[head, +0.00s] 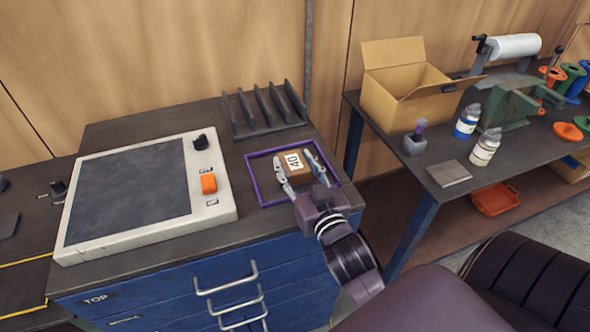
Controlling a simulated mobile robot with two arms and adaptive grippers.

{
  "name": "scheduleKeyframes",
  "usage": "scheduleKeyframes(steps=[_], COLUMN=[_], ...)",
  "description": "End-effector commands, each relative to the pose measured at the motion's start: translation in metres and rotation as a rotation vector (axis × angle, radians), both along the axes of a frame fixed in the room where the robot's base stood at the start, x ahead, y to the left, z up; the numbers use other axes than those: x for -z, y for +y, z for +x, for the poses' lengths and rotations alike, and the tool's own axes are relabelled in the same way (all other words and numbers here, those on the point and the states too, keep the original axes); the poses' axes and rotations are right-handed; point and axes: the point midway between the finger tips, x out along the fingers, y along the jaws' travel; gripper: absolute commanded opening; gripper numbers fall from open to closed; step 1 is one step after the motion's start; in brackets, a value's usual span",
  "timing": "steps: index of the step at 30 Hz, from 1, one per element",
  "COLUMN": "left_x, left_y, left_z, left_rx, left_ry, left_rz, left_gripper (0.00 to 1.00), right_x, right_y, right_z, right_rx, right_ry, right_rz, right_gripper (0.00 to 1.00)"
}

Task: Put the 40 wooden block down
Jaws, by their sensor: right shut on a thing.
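The wooden block marked 40 (294,162) is a small brown block with a white label on top. It is within the purple square outline (250,180) on the dark top of the blue drawer cabinet. My right gripper (297,168) is shut on the block, with one finger at its left side and one at its right. I cannot tell whether the block touches the surface. My left gripper is not in view.
A panel with an orange switch (208,183) lies left of the outline. A dark slotted rack (264,112) stands behind it. On the right bench are an open cardboard box (400,100), two bottles (484,148) and a green machine (510,104).

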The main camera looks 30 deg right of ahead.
Motion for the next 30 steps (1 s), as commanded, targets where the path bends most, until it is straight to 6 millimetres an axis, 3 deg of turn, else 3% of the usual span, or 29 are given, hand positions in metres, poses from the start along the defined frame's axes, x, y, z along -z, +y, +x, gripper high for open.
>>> scheduleKeyframes(steps=[4,15,16,20,30], left_x=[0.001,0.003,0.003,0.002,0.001], left_y=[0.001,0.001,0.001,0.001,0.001], left_z=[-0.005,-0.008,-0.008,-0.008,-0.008], left_rx=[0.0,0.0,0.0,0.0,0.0], left_ry=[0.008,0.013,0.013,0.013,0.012], left_rz=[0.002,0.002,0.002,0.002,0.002], left_gripper=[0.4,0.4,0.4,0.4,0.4], right_x=[0.017,0.02,0.021,0.02,0.017], right_y=[0.0,0.0,0.0,0.0,0.0], right_z=[0.0,0.0,0.0,0.0,0.0], right_rx=[0.0,0.0,0.0,0.0,-0.001], right_ry=[0.0,-0.002,-0.001,-0.001,-0.002], right_rz=[0.001,0.0,0.0,0.0,0.0], right_gripper=[0.16,0.16,0.44,0.58,0.6])
